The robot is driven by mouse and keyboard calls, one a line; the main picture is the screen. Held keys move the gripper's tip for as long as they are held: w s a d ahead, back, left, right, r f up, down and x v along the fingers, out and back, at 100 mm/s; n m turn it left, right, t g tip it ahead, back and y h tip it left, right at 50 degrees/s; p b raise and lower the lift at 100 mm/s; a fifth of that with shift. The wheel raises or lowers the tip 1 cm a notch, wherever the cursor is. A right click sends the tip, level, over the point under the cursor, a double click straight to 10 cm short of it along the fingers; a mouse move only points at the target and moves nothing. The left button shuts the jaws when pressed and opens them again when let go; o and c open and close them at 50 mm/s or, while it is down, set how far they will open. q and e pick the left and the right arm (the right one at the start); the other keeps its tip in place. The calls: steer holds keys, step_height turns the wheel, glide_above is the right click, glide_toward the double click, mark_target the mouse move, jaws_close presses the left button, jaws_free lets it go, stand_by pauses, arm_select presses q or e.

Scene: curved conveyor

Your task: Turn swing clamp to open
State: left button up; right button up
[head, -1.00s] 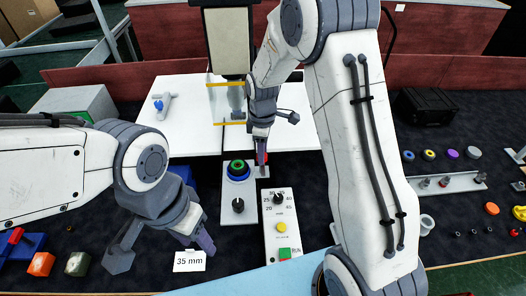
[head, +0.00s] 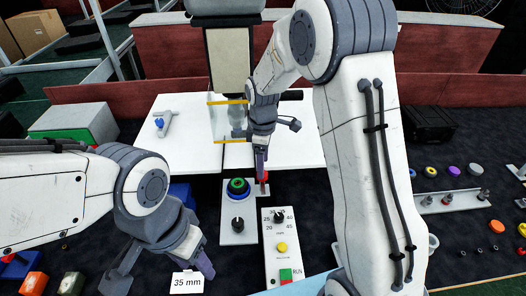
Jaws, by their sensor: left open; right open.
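A pale fixture plate (head: 240,231) lies in the middle of the head view, with a green and blue ring stack (head: 237,187) and a black knob (head: 238,224) on it. A small red part (head: 265,176) shows beside the stack; I cannot tell for sure whether it belongs to the swing clamp. My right gripper (head: 261,168) is open and points down right at the red part, partly hiding it; contact cannot be told. My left gripper (head: 205,266) is open and empty, low and left of the plate, near the "35 mm" card (head: 187,282).
A control panel (head: 275,259) with a dial, yellow button and green RUN switch lies right of the plate. A white table (head: 187,152) stands behind. Several coloured rings and a pin rail (head: 462,202) lie at right, beyond my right arm.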

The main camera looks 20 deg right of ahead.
step_height(320, 180, up, 7)
steer(key=b, duration=0.1)
steer(key=shift+r, duration=0.15)
stand_by(0.3)
